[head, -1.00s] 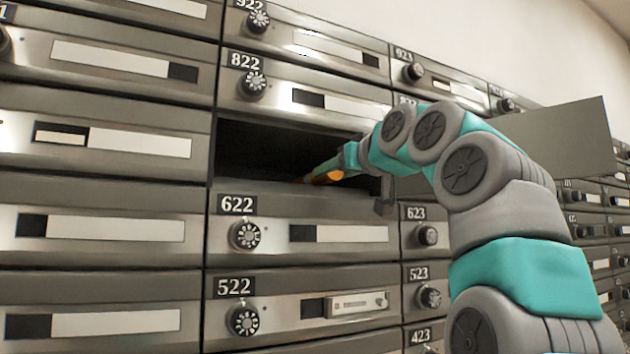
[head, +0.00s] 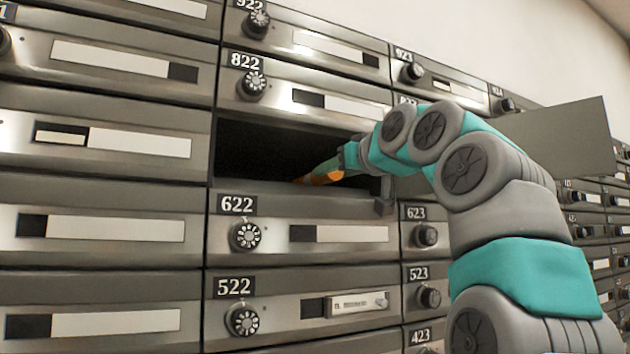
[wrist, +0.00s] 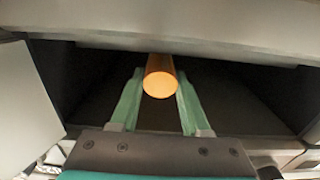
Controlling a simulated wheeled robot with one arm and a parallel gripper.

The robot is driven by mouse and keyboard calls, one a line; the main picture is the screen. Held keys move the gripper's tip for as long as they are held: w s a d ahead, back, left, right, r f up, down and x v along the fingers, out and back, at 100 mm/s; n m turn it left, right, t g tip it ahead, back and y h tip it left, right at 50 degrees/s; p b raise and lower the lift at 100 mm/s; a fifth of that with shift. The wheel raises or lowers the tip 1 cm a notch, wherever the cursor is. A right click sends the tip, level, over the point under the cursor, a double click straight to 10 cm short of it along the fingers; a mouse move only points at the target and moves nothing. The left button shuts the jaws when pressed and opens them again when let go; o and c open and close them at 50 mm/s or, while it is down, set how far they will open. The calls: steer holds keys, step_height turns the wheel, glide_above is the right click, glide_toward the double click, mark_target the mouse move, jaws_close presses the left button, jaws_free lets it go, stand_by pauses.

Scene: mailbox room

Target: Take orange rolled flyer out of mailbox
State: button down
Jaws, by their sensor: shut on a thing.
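The orange rolled flyer (head: 327,172) lies in the open mailbox (head: 255,150) between the boxes marked 822 and 622. In the wrist view the flyer (wrist: 159,80) points end-on toward the camera, and its far part is hidden under the upper edge of the opening. My gripper (wrist: 160,88) has its two green fingers on either side of the flyer and is shut on it. In the head view my gripper (head: 345,160) is at the right side of the opening, and its fingertips are hard to make out.
The mailbox door (head: 560,138) stands swung open at the right, beside my arm; it also shows at the left of the wrist view (wrist: 28,105). Shut mailboxes with dials surround the opening, including 822 (head: 310,90) above and 622 (head: 310,250) below.

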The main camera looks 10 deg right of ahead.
steer(key=shift+r+p, duration=0.35)
steer(key=b+v, duration=0.3)
steer(key=v, duration=1.7)
steer(key=shift+b, duration=0.35)
